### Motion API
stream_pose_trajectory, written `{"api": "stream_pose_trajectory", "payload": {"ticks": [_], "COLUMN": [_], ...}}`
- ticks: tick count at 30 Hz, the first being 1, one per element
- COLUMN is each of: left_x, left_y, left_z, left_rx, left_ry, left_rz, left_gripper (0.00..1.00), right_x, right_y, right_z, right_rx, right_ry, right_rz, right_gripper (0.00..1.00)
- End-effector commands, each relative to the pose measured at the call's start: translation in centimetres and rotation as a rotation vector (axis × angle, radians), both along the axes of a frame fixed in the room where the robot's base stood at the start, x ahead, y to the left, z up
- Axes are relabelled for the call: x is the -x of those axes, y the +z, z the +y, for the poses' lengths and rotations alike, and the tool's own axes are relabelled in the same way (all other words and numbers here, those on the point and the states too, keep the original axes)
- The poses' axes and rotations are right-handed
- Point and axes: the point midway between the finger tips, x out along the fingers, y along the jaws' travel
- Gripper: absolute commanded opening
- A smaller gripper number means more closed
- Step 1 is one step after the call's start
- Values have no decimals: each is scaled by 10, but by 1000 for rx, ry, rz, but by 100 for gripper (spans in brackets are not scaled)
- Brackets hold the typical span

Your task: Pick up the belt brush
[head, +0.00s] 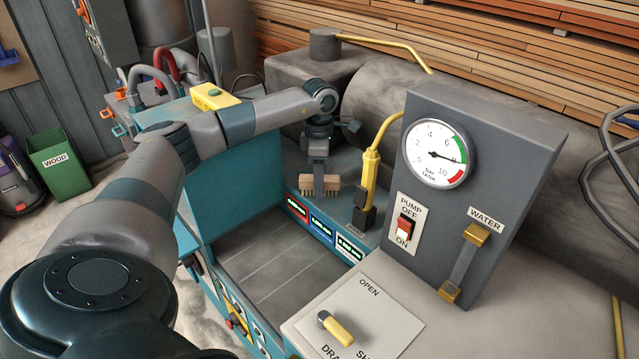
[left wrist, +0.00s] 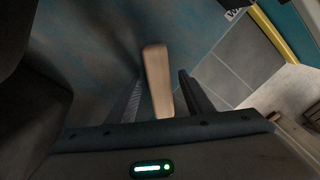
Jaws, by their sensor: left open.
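The belt brush (head: 306,184) has a pale wooden back and bristles. It sits on the teal ledge at the back of the machine, by the lit labels. My left gripper (head: 319,188) points down at the brush, and part of it hides the brush's middle. In the left wrist view, the brush's wooden back (left wrist: 157,78) lies between the two dark fingers of the left gripper (left wrist: 160,92). The fingers are open, with a visible gap on the right side of the brush; contact on the left side is hard to tell. My right gripper is not in view.
A grey gauge panel (head: 480,200) with pump switch and water lever rises further right. A recessed basin (head: 285,262) lies in front of the ledge. A drain lever (head: 336,329) is at the front.

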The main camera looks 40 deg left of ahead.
Motion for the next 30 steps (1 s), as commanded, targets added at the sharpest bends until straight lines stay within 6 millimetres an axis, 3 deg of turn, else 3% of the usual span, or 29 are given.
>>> {"api": "stream_pose_trajectory", "payload": {"ticks": [10, 16, 30], "left_x": [0, 0, -1], "left_y": [0, 0, 10], "left_z": [0, 0, 0], "left_rx": [0, 0, 2], "left_ry": [0, 0, 0], "left_rz": [0, 0, -3], "left_gripper": [47, 0, 0], "right_x": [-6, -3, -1], "right_y": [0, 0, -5], "right_z": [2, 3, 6], "right_rx": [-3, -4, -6], "right_ry": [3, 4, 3], "right_rz": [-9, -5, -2], "right_gripper": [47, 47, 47]}}
